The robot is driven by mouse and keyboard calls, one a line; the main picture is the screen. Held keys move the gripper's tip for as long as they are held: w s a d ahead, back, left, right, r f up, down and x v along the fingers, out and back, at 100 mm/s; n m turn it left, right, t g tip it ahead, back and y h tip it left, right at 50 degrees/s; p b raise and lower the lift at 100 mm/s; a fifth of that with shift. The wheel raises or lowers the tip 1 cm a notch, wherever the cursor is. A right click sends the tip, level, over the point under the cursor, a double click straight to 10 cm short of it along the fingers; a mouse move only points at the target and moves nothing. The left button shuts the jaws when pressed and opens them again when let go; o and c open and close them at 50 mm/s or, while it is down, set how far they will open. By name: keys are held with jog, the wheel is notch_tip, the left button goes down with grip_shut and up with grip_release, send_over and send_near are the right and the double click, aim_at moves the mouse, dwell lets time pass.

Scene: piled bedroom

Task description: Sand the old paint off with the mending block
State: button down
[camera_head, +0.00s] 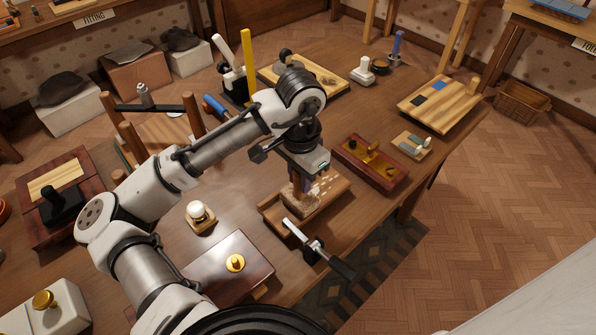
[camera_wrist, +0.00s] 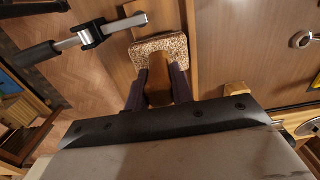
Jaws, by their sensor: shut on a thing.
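My gripper (camera_head: 301,180) points down over the wooden workpiece (camera_head: 340,190) near the table's front edge. Its dark fingers (camera_wrist: 158,88) are shut on the wooden grip of the mending block (camera_wrist: 160,45), which has a speckled, grainy pad. In the head view the block (camera_head: 297,200) is low over the left part of the workpiece; I cannot tell whether it touches. Pale patches of old paint (camera_head: 322,188) show on the workpiece to the right of the block. The surface under the block is hidden.
A metal clamp with a black handle (camera_head: 312,245) is at the workpiece's front edge; it also shows in the wrist view (camera_wrist: 88,36). A reddish tray (camera_head: 370,162) is to the right. A white-knobbed piece (camera_head: 200,214) and a dark panel (camera_head: 228,268) are to the left.

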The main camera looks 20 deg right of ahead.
jog(key=w+d+p, duration=0.1)
jog(key=w+d, duration=0.1)
jog(key=d, duration=0.4)
jog(key=w+d+p, duration=0.2)
jog(key=d, duration=0.5)
jog(key=shift+w+r, duration=0.3)
jog(key=shift+w, duration=0.05)
jog(key=shift+f, duration=0.1)
jog(key=shift+f, duration=0.7)
jog(key=shift+f, duration=0.25)
jog(key=shift+s+a, duration=0.85)
jog(key=shift+a, duration=1.4)
jog(key=shift+s+a, duration=0.8)
jog(key=shift+a, duration=1.5)
jog(key=shift+s+a, duration=0.85)
jog(key=shift+a, duration=1.4)
jog(key=shift+r, duration=1.15)
